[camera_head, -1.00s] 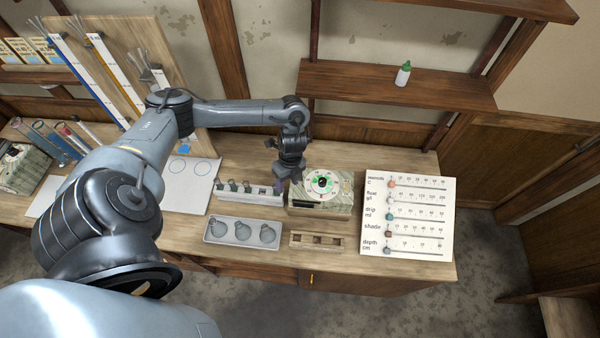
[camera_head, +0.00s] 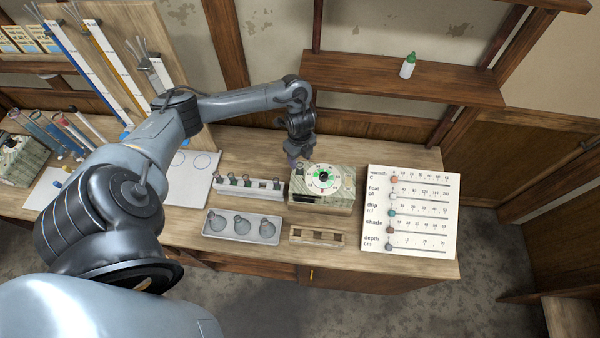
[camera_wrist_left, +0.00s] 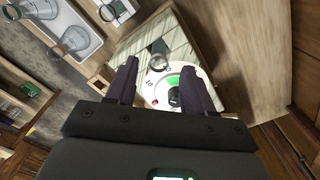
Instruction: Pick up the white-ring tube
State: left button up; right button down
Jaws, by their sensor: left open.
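A small glass tube (camera_head: 299,168) stands at the left end of the green marbled box (camera_head: 322,200). In the left wrist view its pale round rim (camera_wrist_left: 160,62) shows between my fingertips, apart from both. I cannot tell for sure whether its ring is white. My left gripper (camera_head: 295,160) is open just above this tube; its two dark fingers (camera_wrist_left: 159,66) point down at the box, with the dial beyond. Several more small tubes stand in the white rack (camera_head: 250,193) to the left; their ring colours are too small to read. My right gripper is not in view.
A grey tray (camera_head: 242,240) with three round flasks and a wooden rack (camera_head: 317,237) lie at the front. A white slider board (camera_head: 410,212) is on the right. A green-capped bottle (camera_head: 408,66) stands on the shelf. Several tall tubes (camera_head: 50,134) stand at far left.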

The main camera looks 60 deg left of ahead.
aim_at(300, 163)
pick_arm(q)
jog(key=shift+s+d+f+p, duration=0.1)
jog(key=shift+f+p, duration=0.3)
jog(key=shift+f, duration=1.6)
grip_shut()
